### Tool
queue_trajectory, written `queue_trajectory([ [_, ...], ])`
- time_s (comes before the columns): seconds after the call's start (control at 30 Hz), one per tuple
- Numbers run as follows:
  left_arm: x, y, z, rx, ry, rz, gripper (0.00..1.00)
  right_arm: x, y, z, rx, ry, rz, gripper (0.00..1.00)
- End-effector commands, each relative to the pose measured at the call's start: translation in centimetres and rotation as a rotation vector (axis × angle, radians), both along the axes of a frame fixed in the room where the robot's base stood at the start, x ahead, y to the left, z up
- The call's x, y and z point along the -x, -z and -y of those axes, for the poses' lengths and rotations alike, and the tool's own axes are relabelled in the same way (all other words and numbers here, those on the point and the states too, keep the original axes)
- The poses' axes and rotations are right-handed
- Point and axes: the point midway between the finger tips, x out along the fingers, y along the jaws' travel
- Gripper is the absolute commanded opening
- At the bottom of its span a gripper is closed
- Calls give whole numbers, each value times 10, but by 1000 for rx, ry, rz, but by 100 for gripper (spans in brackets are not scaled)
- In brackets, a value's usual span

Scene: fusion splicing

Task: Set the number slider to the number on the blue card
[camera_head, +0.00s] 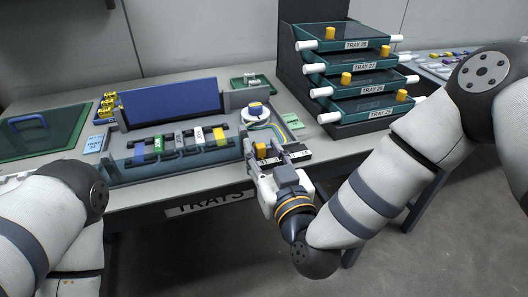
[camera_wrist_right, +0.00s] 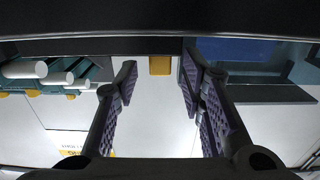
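The number slider (camera_head: 298,156) is a dark strip with white numerals at the front edge of the table, partly hidden by my right gripper. Its yellow knob (camera_head: 260,151) stands up near the left of the visible part. My right gripper (camera_head: 264,148) is open, with one finger on each side of the knob. In the right wrist view the yellow knob (camera_wrist_right: 160,66) shows between the open fingertips (camera_wrist_right: 159,70), with a gap on both sides. A light blue card (camera_head: 95,143) lies at the left of the table; its print is too small to read surely. My left gripper is out of view.
A splicing fixture (camera_head: 170,157) with coloured, labelled clips stands left of the slider. A green card (camera_head: 292,121) and a white spool (camera_head: 256,114) lie behind it. A rack of labelled trays (camera_head: 357,60) stands at the back right.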

Motion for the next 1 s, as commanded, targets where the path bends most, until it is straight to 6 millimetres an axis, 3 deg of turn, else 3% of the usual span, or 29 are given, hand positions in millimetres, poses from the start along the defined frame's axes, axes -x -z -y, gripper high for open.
queue_trajectory([
  [0.17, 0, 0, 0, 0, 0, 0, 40, 0, 0, 0, 0, 0, 0, 37],
  [0.33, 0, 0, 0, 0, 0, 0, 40, 0, 0, 0, 0, 0, 0, 0],
  [0.57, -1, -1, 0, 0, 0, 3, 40, 0, -1, 3, 1, 0, 0, 0],
  [0.8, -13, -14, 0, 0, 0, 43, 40, -14, -4, 43, 3, 2, 3, 0],
  [1.0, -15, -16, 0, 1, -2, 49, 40, -18, 0, 57, 2, 0, -2, 0],
])
